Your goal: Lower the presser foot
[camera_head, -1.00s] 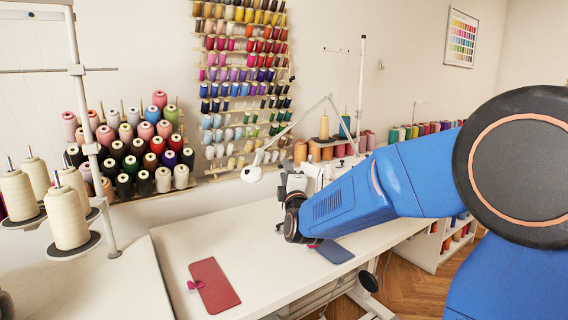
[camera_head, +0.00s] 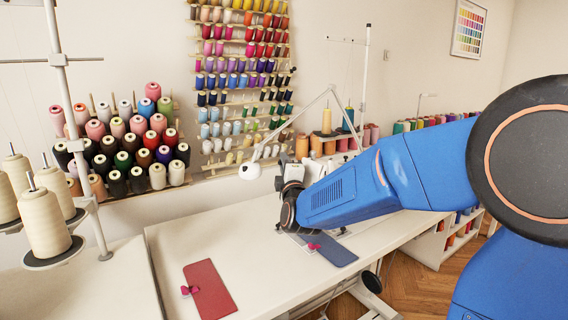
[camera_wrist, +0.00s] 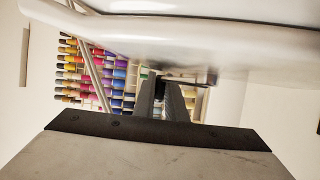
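The sewing machine (camera_head: 318,167) stands on the white table, mostly hidden behind my blue arm in the head view. In the wrist view, a large pale, smooth body (camera_wrist: 200,38), apparently the machine, fills the top, close above my fingers. The presser foot and its lever cannot be made out in either view. My gripper (camera_wrist: 168,98) shows its dark fingers side by side with no clear gap, and nothing is seen between them. In the head view my wrist is at the machine's left end, and the fingertips are hidden.
A blue fabric piece (camera_head: 330,252) with a pink clip lies below my wrist. A red piece (camera_head: 208,288) with a pink clip lies at the front left of the white table (camera_head: 222,240). A white lamp (camera_head: 249,171) stands behind. Thread cones (camera_head: 45,215) stand at left.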

